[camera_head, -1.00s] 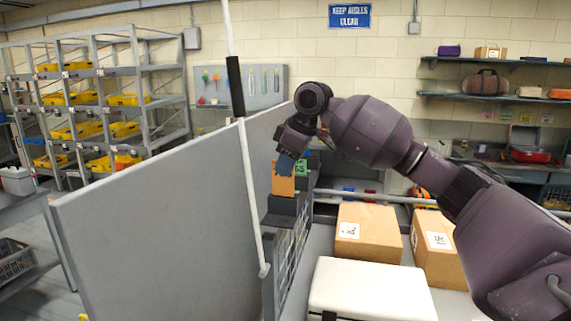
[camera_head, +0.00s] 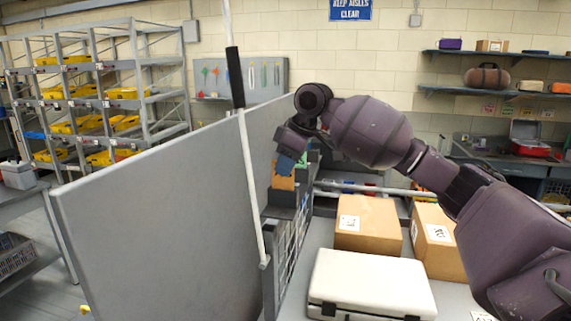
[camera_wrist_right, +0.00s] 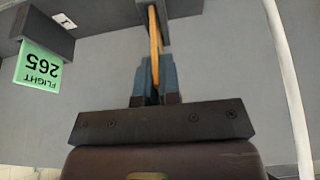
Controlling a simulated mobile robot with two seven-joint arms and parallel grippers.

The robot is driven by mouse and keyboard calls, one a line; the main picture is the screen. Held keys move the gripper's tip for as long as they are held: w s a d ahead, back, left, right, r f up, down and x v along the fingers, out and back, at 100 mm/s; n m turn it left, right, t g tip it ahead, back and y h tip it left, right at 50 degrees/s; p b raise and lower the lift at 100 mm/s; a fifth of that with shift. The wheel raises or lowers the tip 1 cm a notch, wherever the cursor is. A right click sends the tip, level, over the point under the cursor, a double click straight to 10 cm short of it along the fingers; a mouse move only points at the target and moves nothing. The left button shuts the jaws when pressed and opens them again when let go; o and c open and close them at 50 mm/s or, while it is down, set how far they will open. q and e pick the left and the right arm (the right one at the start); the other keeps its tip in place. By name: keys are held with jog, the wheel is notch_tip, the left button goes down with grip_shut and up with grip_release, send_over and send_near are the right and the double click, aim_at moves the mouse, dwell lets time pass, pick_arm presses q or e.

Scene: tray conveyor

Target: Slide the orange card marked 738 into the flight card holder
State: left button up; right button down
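The orange card (camera_head: 284,181) is between the fingers of my right gripper (camera_head: 288,163), just above the dark grey card holder (camera_head: 283,200) on the panel side. The right wrist view shows the orange card (camera_wrist_right: 154,42) edge-on, gripped by the blue fingers (camera_wrist_right: 155,82). Its far end meets the gap in the dark holder (camera_wrist_right: 183,9); how deep it sits cannot be told. The card's number is not readable. A green card marked FLIGHT 265 (camera_wrist_right: 40,67) sits in a neighbouring dark holder (camera_wrist_right: 45,30). My left gripper is not in view.
A tall grey panel (camera_head: 160,210) stands left of the holder, with a white pole (camera_head: 250,190) in front. Cardboard boxes (camera_head: 368,225) and a white case (camera_head: 370,283) lie to the right. A wire rack (camera_head: 292,235) is below the holder.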

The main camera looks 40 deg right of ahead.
jog(key=shift+f, duration=1.1)
jog(key=c, duration=1.2)
grip_release()
jog(key=shift+c, duration=0.2)
jog(key=b+v, duration=0.1)
jog(key=v, duration=1)
jog(key=shift+f, duration=0.1)
